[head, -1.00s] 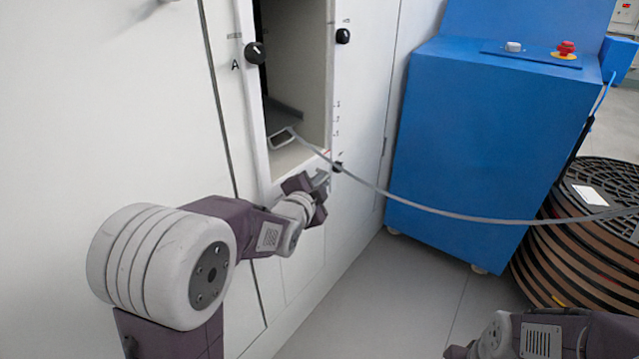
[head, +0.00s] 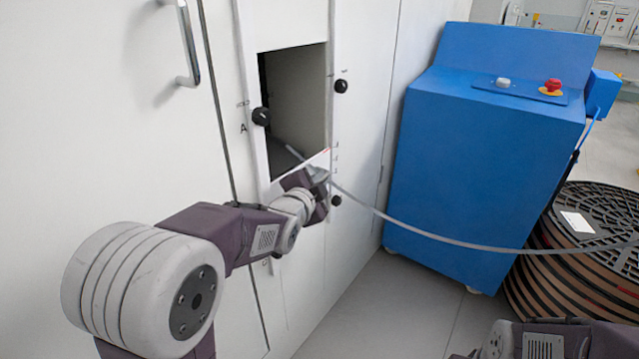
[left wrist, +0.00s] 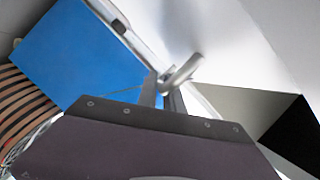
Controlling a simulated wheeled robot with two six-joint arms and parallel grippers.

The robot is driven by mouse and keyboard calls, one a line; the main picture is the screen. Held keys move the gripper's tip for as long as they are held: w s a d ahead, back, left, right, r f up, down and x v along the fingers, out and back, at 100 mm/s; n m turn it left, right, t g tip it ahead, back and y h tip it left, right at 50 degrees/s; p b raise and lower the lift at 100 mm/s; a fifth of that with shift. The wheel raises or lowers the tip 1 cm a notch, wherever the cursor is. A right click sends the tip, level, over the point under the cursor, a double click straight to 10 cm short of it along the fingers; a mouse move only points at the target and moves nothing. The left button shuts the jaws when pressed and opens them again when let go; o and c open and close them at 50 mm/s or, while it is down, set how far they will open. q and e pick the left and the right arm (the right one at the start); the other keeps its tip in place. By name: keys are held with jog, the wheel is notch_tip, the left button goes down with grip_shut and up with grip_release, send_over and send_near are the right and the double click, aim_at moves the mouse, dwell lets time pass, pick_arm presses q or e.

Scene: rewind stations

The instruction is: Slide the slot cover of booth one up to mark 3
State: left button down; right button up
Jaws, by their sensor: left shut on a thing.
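The slot cover (head: 292,176) is a white panel across the lower part of booth one's opening (head: 300,105). A red line shows at the right end of its top edge. That edge lies beside the small marks (head: 337,157) on the right frame; their numbers are too small to read. My left gripper (head: 318,184) is at the cover's front, shut on its handle. The left wrist view shows the grey handle (left wrist: 183,70) at the fingers (left wrist: 162,92). My right gripper (head: 460,356) is mostly cut off at the bottom edge, far from the booth.
A grey strap (head: 440,236) runs from the opening, past my left gripper, to a stack of dark reels (head: 590,240). Black knobs (head: 261,116) flank the opening. A blue cabinet (head: 480,170) with a red button stands right. The floor (head: 390,310) between is clear.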

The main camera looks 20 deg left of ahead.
pick_arm(q)
jog(key=c, duration=1.5)
grip_release()
jog(key=p+v, duration=0.2)
jog(key=v, duration=0.7)
jog(key=shift+p, duration=0.4)
jog(key=shift+s, duration=0.1)
